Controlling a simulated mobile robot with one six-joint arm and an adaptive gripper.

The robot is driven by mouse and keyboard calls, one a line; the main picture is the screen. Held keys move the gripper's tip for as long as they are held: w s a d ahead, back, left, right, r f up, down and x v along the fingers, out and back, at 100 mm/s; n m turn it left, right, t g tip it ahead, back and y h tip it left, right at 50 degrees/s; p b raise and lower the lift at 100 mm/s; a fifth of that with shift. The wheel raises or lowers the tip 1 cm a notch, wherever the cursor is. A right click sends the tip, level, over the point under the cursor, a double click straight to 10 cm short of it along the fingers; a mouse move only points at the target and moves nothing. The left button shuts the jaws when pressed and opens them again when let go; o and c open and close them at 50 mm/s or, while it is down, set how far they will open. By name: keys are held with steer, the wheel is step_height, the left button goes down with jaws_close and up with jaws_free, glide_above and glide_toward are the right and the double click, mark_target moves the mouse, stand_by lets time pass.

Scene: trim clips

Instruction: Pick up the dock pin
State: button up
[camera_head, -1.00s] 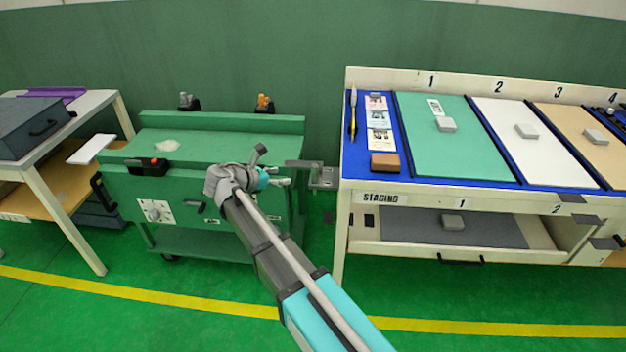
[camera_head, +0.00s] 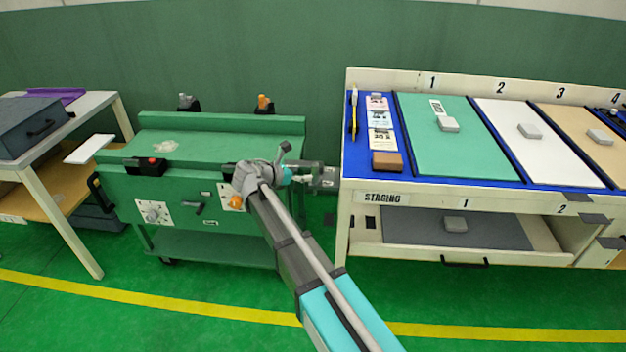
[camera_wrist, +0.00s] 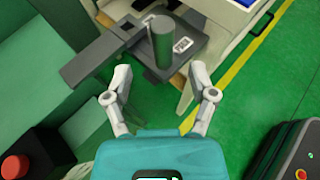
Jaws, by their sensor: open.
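In the head view the bracket (camera_head: 328,178) sits between the green cart and the staging bench; I cannot make out the pin clearly there. My gripper (camera_wrist: 160,82) is open, with its two fingers apart on either side of the pin's line. The pin lies beyond the fingertips in the picture, and nothing is between them. In the head view my gripper (camera_head: 297,177) is just left of the bracket.
The green cart (camera_head: 200,220) stands left of the bracket, and the bench (camera_head: 400,200) with numbered panels stands right. A flat grey bar (camera_wrist: 92,58) reaches from the bracket toward the cart. A red button (camera_wrist: 14,166) is at the wrist view's lower left. Green floor lies in front.

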mark_target(315, 172)
steer(key=shift+w+d+f, duration=0.1)
steer(key=shift+w+d, duration=0.1)
stand_by(0.3)
steer(key=b+x, duration=0.1)
steer(key=x, duration=0.2)
steer(key=shift+d+f, duration=0.2)
steer(key=shift+d, duration=0.05)
steer(key=shift+b+x, duration=0.5)
steer(key=shift+x, duration=0.35)
steer(key=shift+r, duration=0.15)
jaws_close()
